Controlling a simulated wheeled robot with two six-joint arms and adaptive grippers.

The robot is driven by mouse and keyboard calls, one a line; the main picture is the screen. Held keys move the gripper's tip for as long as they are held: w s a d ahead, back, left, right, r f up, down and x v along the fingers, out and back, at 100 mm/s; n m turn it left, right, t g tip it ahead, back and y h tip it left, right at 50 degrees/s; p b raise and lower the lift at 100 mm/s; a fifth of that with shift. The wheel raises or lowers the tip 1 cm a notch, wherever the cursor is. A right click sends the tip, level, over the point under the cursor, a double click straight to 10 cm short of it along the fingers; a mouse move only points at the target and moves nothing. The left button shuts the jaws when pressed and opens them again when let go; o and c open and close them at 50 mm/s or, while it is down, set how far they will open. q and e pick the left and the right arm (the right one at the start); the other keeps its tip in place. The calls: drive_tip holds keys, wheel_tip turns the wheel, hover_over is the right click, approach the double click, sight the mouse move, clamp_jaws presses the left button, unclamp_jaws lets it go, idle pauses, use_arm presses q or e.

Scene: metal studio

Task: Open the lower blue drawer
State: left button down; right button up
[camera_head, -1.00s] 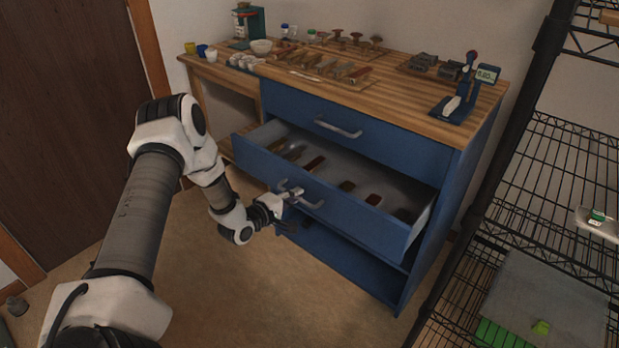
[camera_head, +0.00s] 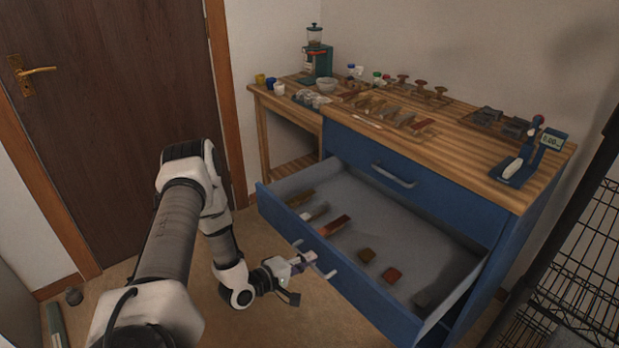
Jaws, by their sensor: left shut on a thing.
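The lower blue drawer (camera_head: 363,288) is pulled well out of the blue cabinet (camera_head: 525,235). Several handled tools and small pieces lie on its grey floor, one of them a red-brown piece (camera_head: 334,226). Its metal handle (camera_head: 320,262) is on the front panel. My left gripper (camera_head: 304,261) is shut on this handle at its left part; the fingertips are small in the view. The upper drawer (camera_head: 440,190) is shut, with its own handle (camera_head: 393,176). My right gripper is not in view.
The wooden worktop (camera_head: 450,143) carries a grinder (camera_head: 317,60), a bowl, cups, tampers and a scale (camera_head: 527,155). A black wire rack (camera_head: 585,250) stands at the right. A brown door (camera_head: 110,90) is at the left. Floor is clear before the drawer.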

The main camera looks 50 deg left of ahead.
use_arm(q)
drive_tip(key=c, duration=1.2)
unclamp_jaws()
drive_tip(key=v, duration=0.7)
drive_tip(key=shift+s, duration=0.3)
drive_tip(key=shift+a, duration=0.1)
